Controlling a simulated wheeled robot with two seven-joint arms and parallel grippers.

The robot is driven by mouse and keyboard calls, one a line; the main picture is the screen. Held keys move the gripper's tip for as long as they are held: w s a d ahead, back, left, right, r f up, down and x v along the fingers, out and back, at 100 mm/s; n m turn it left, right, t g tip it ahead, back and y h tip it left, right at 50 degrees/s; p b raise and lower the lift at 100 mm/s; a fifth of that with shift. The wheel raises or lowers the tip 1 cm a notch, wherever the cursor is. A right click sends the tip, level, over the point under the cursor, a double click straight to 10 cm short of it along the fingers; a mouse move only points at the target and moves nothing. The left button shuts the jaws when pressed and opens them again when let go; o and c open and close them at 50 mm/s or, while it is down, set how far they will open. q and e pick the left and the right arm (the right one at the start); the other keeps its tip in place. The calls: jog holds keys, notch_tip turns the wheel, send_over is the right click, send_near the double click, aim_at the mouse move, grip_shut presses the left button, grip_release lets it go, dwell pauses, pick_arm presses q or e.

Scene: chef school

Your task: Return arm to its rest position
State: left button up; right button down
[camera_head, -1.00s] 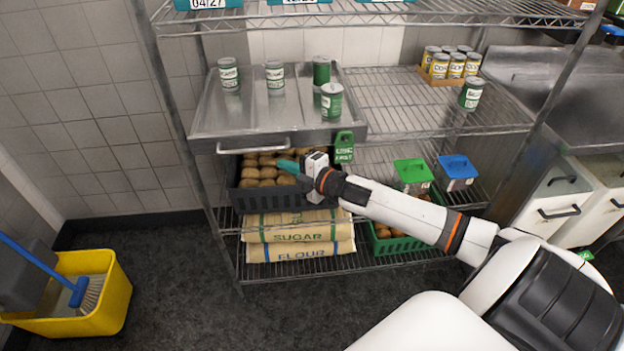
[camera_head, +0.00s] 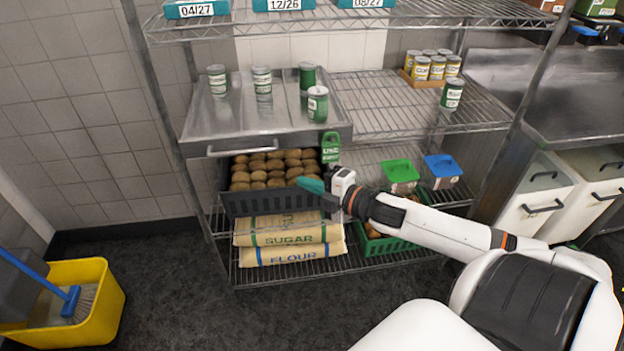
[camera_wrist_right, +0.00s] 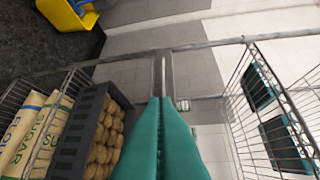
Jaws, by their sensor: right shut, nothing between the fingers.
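My right arm (camera_head: 440,226) reaches in from the right of the head view. Its right gripper (camera_head: 312,186) has teal fingers, is shut and holds nothing. It is in front of the right end of a dark crate (camera_head: 270,203) filled with brown round items. In the right wrist view the two teal fingers (camera_wrist_right: 160,115) lie together, with the dark crate (camera_wrist_right: 85,130) to their left. My left gripper is not in view.
A wire shelf rack holds a metal tray (camera_head: 230,135) with several green cans, above the crate. Sugar and flour sacks (camera_head: 290,240) lie below. A green crate (camera_head: 385,246) stands right of them. A yellow mop bucket (camera_head: 85,310) is at lower left, with clear floor between.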

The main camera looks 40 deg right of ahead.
jog(key=shift+s+d+r, duration=0.1)
jog(key=shift+s, duration=0.3)
jog(key=s+d+f+m+g+h, duration=0.1)
jog(key=s+d+f+m+h, duration=0.2)
jog(key=f, duration=0.6)
jog(key=s+d+f+m+g+h, duration=0.15)
jog(key=d+f+m, duration=0.3)
jog(key=f, duration=0.45)
jog(key=s+f+m+g+h, duration=0.15)
jog(key=s+f, duration=0.25)
jog(key=f, duration=0.5)
jog(key=s+f+m+g, duration=0.2)
jog(key=s+f+g, duration=0.15)
jog(key=f, duration=0.45)
jog(key=s+a+f+m+g+y, duration=0.1)
jog(key=s+a+f+m+g, duration=0.2)
jog(key=s+a+f, duration=0.7)
jog(key=s+a+f+m+g+y, duration=0.1)
jog(key=s+a+f+g, duration=0.3)
jog(key=s+a+f, duration=0.6)
jog(key=s+a+m, duration=0.1)
jog(key=s, duration=0.6)
jog(key=shift+s+f+m, duration=0.25)
jog(key=shift+s+m, duration=0.05)
jog(key=shift+m, duration=0.1)
jog(key=shift+g, duration=0.25)
